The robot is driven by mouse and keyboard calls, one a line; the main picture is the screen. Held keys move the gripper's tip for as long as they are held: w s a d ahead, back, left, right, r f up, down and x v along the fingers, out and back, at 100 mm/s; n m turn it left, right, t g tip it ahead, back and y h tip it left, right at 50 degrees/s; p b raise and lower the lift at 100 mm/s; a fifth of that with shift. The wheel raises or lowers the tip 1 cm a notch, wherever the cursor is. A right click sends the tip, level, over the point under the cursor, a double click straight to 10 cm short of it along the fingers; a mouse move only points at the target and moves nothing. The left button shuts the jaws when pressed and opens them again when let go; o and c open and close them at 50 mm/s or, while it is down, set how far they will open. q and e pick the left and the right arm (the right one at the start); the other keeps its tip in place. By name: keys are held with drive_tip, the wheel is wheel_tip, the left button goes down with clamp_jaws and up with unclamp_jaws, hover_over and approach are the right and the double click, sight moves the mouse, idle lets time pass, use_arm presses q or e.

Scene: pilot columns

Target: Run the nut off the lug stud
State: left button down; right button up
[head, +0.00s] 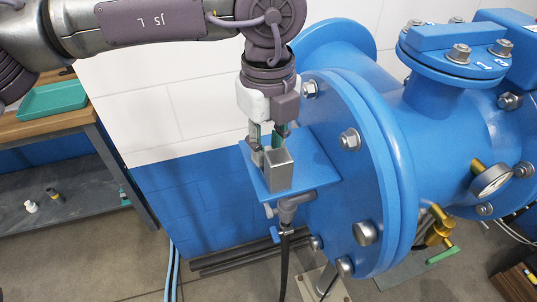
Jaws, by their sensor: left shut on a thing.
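My left gripper (267,146) comes down from above onto a small blue plate (306,164) beside the big blue flange. Its fingers are shut at a grey metal block (279,170) that stands upright on the plate. The block's near face shows in front of the fingertips. The fingers close on a small thing at the block, which I take to be the nut. The fingers and the block hide most of it, and I cannot make out the stud. My right gripper is not in view.
The large blue flange (358,180) with several bolts stands close to the right of the plate. A gauge (491,179) and a brass valve (440,228) sit farther right. A workbench with a green tray (53,100) is at the left. A dark hose hangs below the plate.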

use_arm(q)
drive_tip(key=shift+f+n+b, duration=0.2)
drive_tip(key=shift+n+b, duration=0.7)
drive_tip(key=shift+b, duration=0.15)
drive_tip(key=shift+n+b, duration=1)
drive_tip(key=shift+r+n, duration=0.15)
drive_tip(key=shift+n, duration=0.25)
